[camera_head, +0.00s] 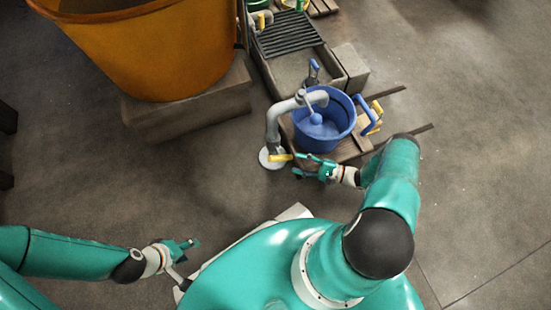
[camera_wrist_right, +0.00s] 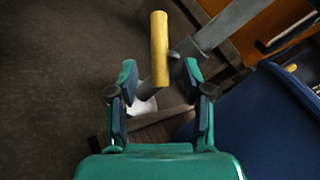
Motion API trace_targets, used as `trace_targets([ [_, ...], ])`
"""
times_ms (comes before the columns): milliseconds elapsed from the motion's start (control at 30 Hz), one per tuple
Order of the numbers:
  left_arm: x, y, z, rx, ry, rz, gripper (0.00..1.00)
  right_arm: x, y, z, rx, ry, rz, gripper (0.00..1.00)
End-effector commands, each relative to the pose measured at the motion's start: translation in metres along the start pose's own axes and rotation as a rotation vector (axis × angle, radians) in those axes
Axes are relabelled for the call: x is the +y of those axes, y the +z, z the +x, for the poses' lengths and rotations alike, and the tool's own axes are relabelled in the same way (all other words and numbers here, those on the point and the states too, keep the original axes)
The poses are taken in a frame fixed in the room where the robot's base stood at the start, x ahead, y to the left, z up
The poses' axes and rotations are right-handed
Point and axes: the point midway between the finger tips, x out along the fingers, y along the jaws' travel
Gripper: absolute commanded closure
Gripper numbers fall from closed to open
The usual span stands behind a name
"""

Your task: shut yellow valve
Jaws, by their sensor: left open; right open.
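The yellow valve handle (camera_head: 280,157) is a short bar low on a grey pipe (camera_head: 272,130), just above its round white base (camera_head: 270,162). In the right wrist view the handle (camera_wrist_right: 159,48) stands upright in the picture, with its lower end between the fingertips. My right gripper (camera_head: 297,165) is open, its fingers pointing at the handle from the right. I cannot tell whether they touch it. My left gripper (camera_head: 190,244) is open and empty, low at the left, well away from the valve.
A blue bucket (camera_head: 335,140) with a blue handle stands on a wooden pallet (camera_head: 352,150) beside the pipe; it fills the wrist view's right side. A large orange pot (camera_head: 150,50) sits on a stone block (camera_head: 190,112) at upper left.

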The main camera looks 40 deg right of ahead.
Motion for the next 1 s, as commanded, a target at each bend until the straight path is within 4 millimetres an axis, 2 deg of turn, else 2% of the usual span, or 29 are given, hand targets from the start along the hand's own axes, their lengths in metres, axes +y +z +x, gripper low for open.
trace_targets([
  [33,-0.001,0.0,0.002,0.0,0.0,0.0,0.53,0.001,0.0,0.013,-0.005,0.001,0.002,0.51],
  [200,-0.002,0.0,0.006,0.0,0.0,0.0,0.53,0.001,0.0,0.047,-0.005,0.002,0.002,0.51],
  [400,-0.003,0.0,0.009,0.0,0.0,0.0,0.53,0.001,0.0,0.073,-0.002,0.001,0.001,0.51],
  [567,-0.004,0.0,0.01,0.0,0.0,0.0,0.53,0.001,0.0,0.082,0.0,0.001,0.001,0.51],
  [833,-0.003,0.0,0.01,0.0,0.0,0.0,0.53,0.0,0.0,0.083,0.001,0.0,0.001,0.51],
  [867,-0.003,0.0,0.01,0.0,0.0,0.0,0.53,0.0,0.0,0.083,0.001,0.0,0.001,0.52],
  [1000,-0.003,0.0,0.01,0.0,0.0,0.0,0.53,0.0,0.0,0.083,0.001,0.0,0.001,0.76],
])
